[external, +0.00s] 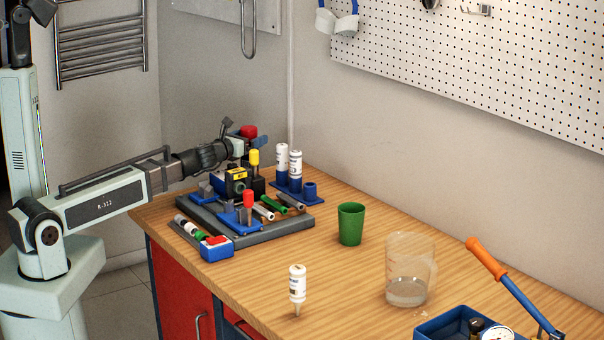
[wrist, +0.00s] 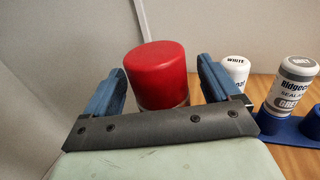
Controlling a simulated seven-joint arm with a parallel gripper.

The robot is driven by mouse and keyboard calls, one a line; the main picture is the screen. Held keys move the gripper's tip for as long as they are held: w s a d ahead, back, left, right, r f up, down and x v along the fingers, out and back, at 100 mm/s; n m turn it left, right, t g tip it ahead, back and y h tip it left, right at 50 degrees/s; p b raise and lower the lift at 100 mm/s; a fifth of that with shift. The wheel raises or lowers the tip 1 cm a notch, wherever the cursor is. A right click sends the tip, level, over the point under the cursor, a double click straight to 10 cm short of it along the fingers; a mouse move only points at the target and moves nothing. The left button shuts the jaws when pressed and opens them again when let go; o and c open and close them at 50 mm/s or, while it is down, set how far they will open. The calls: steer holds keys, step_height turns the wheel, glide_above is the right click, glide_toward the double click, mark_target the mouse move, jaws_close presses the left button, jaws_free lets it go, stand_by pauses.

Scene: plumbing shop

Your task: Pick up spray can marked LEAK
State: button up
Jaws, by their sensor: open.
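A can with a red cap (wrist: 157,75) stands upright between the two blue fingers of my gripper (wrist: 160,78) in the wrist view. The fingers are open, one on each side of the cap; I cannot tell whether they touch it. The can's lower body and any LEAK marking are hidden behind the gripper. In the external view the red cap (external: 249,131) shows at the far end of my arm, with my gripper (external: 244,139) around or just beside it, behind the tool tray.
A grey tray (external: 278,228) of tools lies in front of the gripper. White sealant tubes (external: 295,164) stand in a blue holder (external: 309,190) to the right. A green cup (external: 350,224), clear beaker (external: 408,265) and white nozzle-down bottle (external: 297,284) stand farther off, with bare table between.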

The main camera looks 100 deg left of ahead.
steer(key=shift+w+a, duration=0.35)
steer(key=shift+a, duration=0.3)
steer(key=c, duration=1.6)
